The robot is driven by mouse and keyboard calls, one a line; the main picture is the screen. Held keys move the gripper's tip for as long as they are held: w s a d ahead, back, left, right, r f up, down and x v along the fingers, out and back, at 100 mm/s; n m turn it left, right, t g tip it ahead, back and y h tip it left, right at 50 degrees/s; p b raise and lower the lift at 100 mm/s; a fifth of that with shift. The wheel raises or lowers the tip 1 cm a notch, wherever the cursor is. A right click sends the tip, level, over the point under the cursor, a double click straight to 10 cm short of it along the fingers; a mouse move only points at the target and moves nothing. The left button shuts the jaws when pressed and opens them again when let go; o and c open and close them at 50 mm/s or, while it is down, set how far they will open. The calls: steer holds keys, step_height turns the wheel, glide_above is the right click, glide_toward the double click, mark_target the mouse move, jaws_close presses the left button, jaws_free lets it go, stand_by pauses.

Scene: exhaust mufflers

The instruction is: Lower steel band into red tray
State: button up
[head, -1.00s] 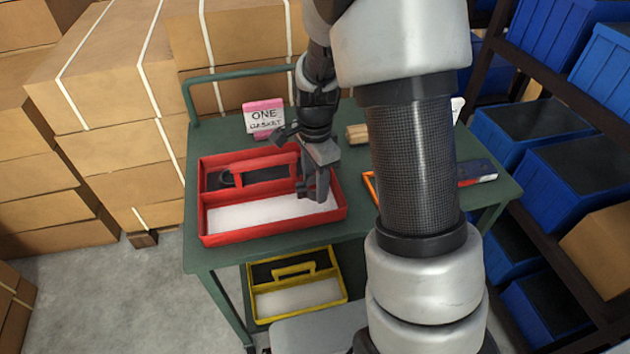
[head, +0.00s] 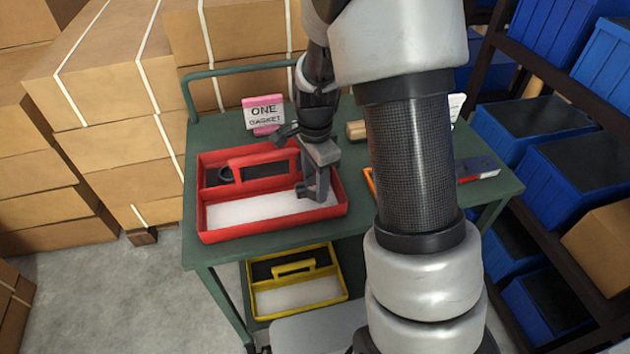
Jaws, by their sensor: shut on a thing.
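The red tray (head: 205,239) sits on the left part of the green cart top. It has a raised handle, a dark back compartment and a pale front compartment. A dark ring shows in the back compartment at its left. My gripper (head: 312,193) points down over the right end of the tray, at the front compartment. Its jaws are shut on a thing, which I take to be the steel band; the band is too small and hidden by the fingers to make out. I cannot tell whether it touches the tray floor.
A pink and white sign (head: 264,115) reading "ONE GASKET" stands behind the tray. A yellow tray (head: 293,283) is on the lower shelf. A wooden piece (head: 356,130) and an orange-edged item (head: 370,181) lie right of the tray. Blue bins (head: 530,128) line the right shelves.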

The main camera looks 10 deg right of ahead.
steer(key=shift+f+b, duration=0.9)
steer(key=shift+f, duration=0.5)
stand_by(0.4)
steer(key=o, duration=1.2)
steer(key=shift+r, duration=0.1)
step_height(320, 180, up, 16)
steer(key=p, duration=0.3)
steer(key=s+r+n+t+p, duration=0.5)
steer(key=s+r+n+p, duration=0.6)
steer(key=r, duration=1.2)
steer(key=s+n, duration=0.4)
steer(key=s, duration=0.3)
steer(key=shift+s+t+p, duration=0.2)
steer(key=shift+t+p, duration=0.1)
steer(key=shift+p, duration=0.05)
